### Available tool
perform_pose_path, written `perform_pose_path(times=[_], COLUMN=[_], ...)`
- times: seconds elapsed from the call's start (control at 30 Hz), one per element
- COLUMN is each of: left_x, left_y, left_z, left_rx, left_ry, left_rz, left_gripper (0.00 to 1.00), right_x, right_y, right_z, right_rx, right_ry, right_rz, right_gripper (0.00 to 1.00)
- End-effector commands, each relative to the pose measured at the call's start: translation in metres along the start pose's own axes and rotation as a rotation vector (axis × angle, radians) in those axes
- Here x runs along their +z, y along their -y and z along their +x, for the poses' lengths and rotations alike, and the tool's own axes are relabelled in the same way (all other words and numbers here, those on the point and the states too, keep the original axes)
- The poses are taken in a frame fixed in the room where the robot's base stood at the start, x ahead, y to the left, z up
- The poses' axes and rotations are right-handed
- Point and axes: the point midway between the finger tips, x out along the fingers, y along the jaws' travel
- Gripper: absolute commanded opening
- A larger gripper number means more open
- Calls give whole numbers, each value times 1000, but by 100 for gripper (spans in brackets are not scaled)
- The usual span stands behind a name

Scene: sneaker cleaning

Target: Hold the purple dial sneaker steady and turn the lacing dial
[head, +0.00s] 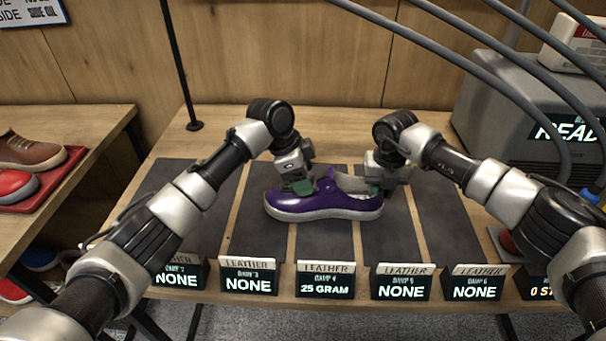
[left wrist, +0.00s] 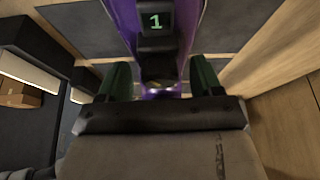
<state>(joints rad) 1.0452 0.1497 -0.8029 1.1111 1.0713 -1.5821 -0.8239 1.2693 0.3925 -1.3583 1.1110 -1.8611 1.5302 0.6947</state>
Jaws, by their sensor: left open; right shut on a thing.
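The purple sneaker (head: 318,204) with a pale sole sits on a dark mat in the middle of the table, toe to the left. My left gripper (head: 300,187) is over the front of the shoe. In the left wrist view its green fingers (left wrist: 158,80) are apart, one on each side of the dark lacing dial (left wrist: 158,68); I cannot tell whether they touch it. A small display reading 1 (left wrist: 155,21) shows beyond the dial. My right gripper (head: 374,188) is shut on the shoe at its heel end; its fingertips are partly hidden.
Several dark mats (head: 195,210) lie across the wooden table. Sign blocks (head: 325,280) line its front edge; the one before the shoe reads 25 GRAM. A grey machine (head: 520,110) stands at the back right. Shoes on a red tray (head: 50,182) are on the left table.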

Motion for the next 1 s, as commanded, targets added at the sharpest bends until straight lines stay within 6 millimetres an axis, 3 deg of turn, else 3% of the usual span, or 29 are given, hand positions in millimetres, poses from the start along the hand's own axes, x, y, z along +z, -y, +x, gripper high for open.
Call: perform_pose_path(times=[0.07,0.3,0.4,0.67,1.0], left_x=[0,0,0,0,0], left_y=[0,0,0,0,-2], left_z=[0,0,0,0,0], left_rx=[0,0,0,-12,-92], left_ry=[0,0,0,-1,0], left_rz=[0,-1,-1,-30,-226], left_gripper=[64,27,16,16,16], right_x=[0,0,0,0,0], right_y=[0,0,0,0,0], right_z=[-1,-1,-1,-1,-1], right_rx=[2,2,2,2,2], right_ry=[2,2,2,1,2], right_rz=[0,0,0,-1,-1], right_gripper=[0,0,0,0,0])
